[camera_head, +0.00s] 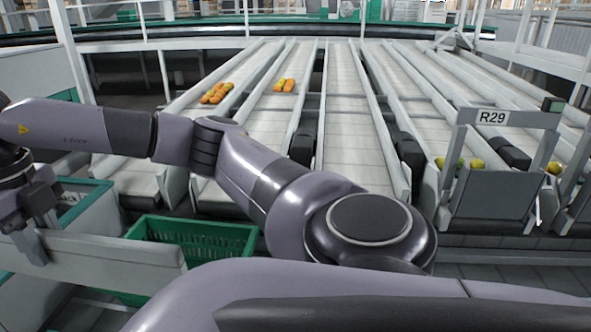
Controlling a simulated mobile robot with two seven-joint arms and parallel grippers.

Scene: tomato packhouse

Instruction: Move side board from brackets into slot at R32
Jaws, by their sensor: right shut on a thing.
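The side board (112,258) looks like a long grey panel at the lower left, slanting slightly down to the right. My right gripper (32,243) is at the far left, its arm reaching across the view. It is shut on the board near the board's left end. The board is in front of a green crate and hides part of it. My left gripper is not in view. No R32 label shows, and I cannot make out the slot or the brackets.
A green crate (192,229) stands behind the board, and a green-rimmed grey bin (88,203) is at the left. Sloping conveyor lanes (345,110) carry a few tomatoes. A frame with an R29 sign (492,117) stands at the right. My arm hides much of the middle.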

